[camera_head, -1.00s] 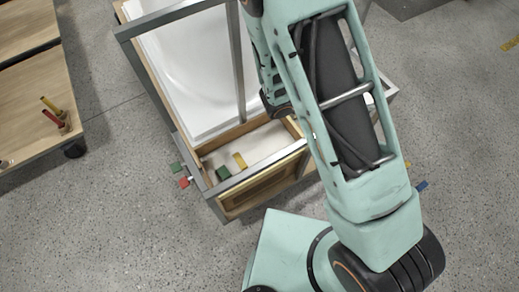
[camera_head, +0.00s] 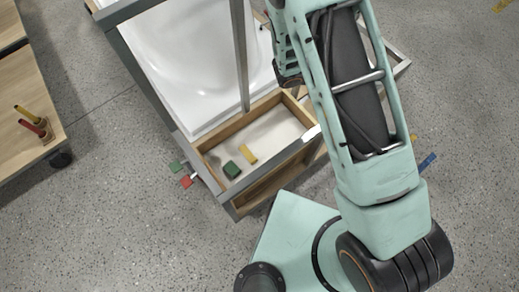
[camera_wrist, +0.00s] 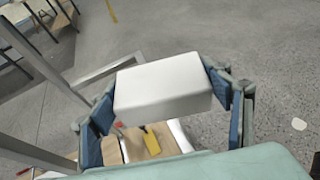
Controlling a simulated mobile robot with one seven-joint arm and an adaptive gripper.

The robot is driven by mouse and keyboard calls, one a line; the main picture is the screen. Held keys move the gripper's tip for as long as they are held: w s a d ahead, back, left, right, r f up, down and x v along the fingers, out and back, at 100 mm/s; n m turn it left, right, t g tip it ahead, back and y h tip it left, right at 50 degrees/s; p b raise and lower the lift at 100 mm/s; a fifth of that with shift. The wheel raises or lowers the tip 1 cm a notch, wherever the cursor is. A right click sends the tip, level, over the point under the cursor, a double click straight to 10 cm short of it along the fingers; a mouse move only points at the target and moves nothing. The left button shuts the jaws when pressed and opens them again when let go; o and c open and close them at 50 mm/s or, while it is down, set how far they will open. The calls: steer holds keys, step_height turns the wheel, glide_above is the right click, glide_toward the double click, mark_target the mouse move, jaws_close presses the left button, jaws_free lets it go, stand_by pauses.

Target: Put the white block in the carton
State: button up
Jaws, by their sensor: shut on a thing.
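The white block (camera_wrist: 162,88) is a box with rounded edges, seen large in the wrist view. My gripper (camera_wrist: 168,104) is shut on it, with a blue pad at its left and right ends. The block is held up above the floor and hides part of the scene below. The head view does not plainly show the block or my fingertips, as my arm covers that region. I cannot make out a carton for sure. A wooden-walled tray (camera_head: 213,140) with a pale bottom sits at the near end of the bathtub stand.
A green block (camera_head: 231,170) and a yellow block (camera_head: 249,154) lie in the tray. A white bathtub shell (camera_head: 205,75) stands behind it, with a grey metal post (camera_head: 240,55) rising beside the tray. A wooden table (camera_head: 35,100) is at the left. Open floor lies between.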

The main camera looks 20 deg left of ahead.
steer(key=w+a+f+n+t+y+b, duration=0.1)
steer(key=w+a+f+b, duration=0.3)
steer(key=a+f+b, duration=0.45)
steer(key=w+a+f+n+y+b, duration=0.1)
steer(key=w+a+f+b, duration=0.35)
steer(key=f, duration=0.65)
steer(key=w+a+f+n+t+y+b, duration=0.1)
steer(key=w+a+f+b, duration=0.2)
steer(key=a+f+b, duration=0.55)
steer(key=b, duration=0.1)
glide_above(285, 128)
steer(key=w, duration=0.2)
steer(key=shift+t, duration=0.3)
step_height(285, 128, down, 10)
steer(key=shift+r, duration=0.1)
steer(key=shift+s+f+b, duration=0.3)
steer(key=shift+f+b, duration=0.05)
steer(key=shift+f, duration=0.5)
steer(key=shift+s+f+b, duration=0.3)
steer(key=shift+f, duration=0.5)
steer(key=shift+s+f+b, duration=0.3)
steer(key=shift+f+b, duration=0.05)
steer(key=shift+f, duration=0.5)
steer(key=shift+d+f, duration=0.1)
steer(key=shift+f, duration=0.15)
steer(key=o, duration=0.8)
steer(key=shift+r, duration=0.2)
